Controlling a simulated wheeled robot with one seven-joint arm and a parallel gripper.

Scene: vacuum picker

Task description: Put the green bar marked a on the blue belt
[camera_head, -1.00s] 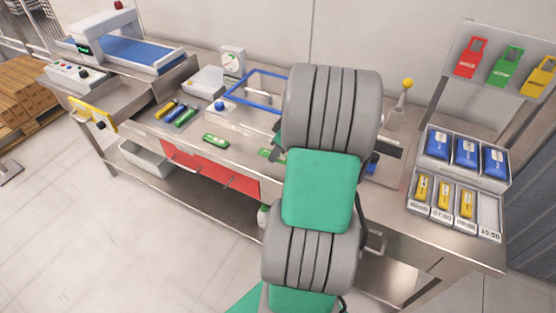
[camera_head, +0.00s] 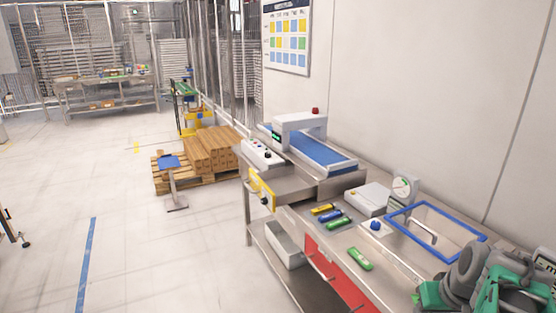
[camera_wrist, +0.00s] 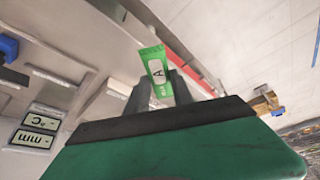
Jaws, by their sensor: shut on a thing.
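The green bar marked A (camera_wrist: 157,72) shows in the wrist view between the dark fingers of my gripper (camera_wrist: 160,88). The gripper is shut on it, and the bar sticks out past the fingertips with its white label showing. The blue belt (camera_head: 322,151) runs under a white arch in the head view, at the far end of the steel bench. My arm is at the lower right of the head view, well apart from the belt. My fingertips cannot be made out there.
Yellow (camera_head: 322,209), blue (camera_head: 330,215) and green (camera_head: 339,223) bars lie on the bench, with another green bar (camera_head: 360,258) nearer. Open floor lies left.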

